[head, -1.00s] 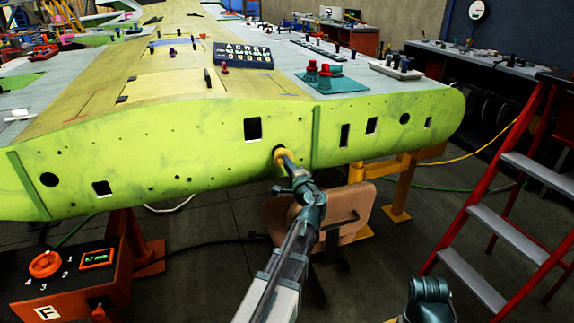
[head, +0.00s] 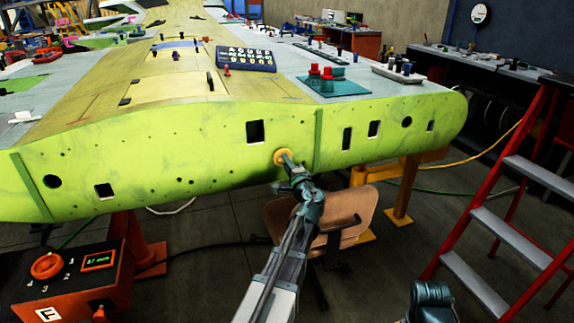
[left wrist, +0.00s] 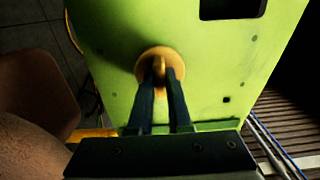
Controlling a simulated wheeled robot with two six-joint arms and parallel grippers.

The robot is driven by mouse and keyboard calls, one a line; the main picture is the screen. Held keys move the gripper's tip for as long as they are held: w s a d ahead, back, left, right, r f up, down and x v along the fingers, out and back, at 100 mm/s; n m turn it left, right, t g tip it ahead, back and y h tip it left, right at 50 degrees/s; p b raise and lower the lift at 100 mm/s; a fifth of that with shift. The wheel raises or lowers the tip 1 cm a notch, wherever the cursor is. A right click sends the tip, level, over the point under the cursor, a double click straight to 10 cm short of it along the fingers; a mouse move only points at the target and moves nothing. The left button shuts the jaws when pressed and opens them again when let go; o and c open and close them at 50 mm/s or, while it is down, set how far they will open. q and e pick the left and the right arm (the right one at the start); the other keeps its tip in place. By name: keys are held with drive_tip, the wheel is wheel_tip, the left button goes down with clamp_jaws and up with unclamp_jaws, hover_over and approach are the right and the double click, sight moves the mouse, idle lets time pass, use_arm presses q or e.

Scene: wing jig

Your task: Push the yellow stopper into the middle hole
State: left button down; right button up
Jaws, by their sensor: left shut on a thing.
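The yellow stopper (head: 281,156) is a round disc with a grip tab, set against the lime-green front face (head: 225,165) of the wing. My left gripper (head: 290,164) is shut on its tab. In the left wrist view, the stopper's disc (left wrist: 161,50) lies against the green face, with the fingertips (left wrist: 160,72) pinching the tab. The disc covers the middle hole, and no dark rim shows around it. How deep the stopper sits cannot be told. My right gripper is not in view; only a bit of my right arm shows at the bottom right.
A rectangular opening (head: 255,131) is just above left of the stopper, and a green rib (head: 318,140) is to its right. A tan chair (head: 345,212) stands below. A red stepladder (head: 520,190) stands at right, an orange control box (head: 70,285) at lower left.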

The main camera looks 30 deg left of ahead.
use_arm(q)
drive_tip(key=shift+x, duration=0.8)
drive_tip(key=c, duration=0.8)
unclamp_jaws()
drive_tip(key=shift+o, duration=0.2)
drive_tip(key=v, duration=1.4)
